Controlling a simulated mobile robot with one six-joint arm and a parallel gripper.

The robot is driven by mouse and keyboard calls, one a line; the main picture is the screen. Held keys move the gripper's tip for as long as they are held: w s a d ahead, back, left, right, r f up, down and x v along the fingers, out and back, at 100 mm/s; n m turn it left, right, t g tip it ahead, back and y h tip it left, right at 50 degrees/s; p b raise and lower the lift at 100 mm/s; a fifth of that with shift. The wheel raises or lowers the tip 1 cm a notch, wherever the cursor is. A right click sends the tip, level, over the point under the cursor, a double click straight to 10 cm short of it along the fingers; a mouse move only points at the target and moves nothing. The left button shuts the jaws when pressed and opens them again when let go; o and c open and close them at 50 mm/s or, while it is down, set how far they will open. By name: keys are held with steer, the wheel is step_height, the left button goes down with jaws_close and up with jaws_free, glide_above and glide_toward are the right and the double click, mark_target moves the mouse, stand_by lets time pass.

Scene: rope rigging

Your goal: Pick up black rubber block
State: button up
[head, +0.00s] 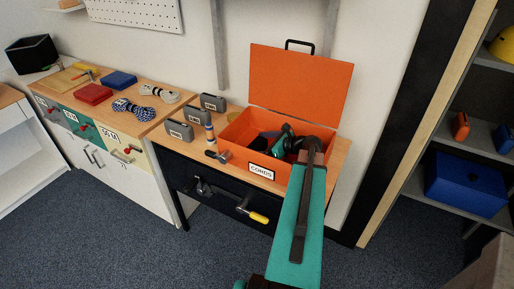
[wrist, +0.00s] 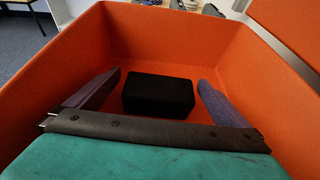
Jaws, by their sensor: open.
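The black rubber block (wrist: 158,96) lies on the floor of the open orange box (wrist: 75,65) in the wrist view. My gripper (wrist: 160,80) is open inside the box, one finger to each side of the block. A gap shows between the block and each finger, so it is not gripped. In the head view my gripper (head: 285,141) reaches down into the orange box (head: 223,138). A dark shape lies beside it there, and I cannot tell whether it is the block or a finger.
The box's lid (head: 300,82) stands open at the back. Rope coils (head: 134,108) and red and blue blocks lie on the left cabinet. Shelves (head: 465,205) stand at the right.

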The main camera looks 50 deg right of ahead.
mark_target(257, 143)
stand_by(0.3)
steer(key=c, duration=1.4)
steer(key=shift+o, duration=0.2)
steer(key=shift+r, duration=0.25)
steer(key=shift+r+b, duration=1.05)
steer(key=shift+r, duration=3.75)
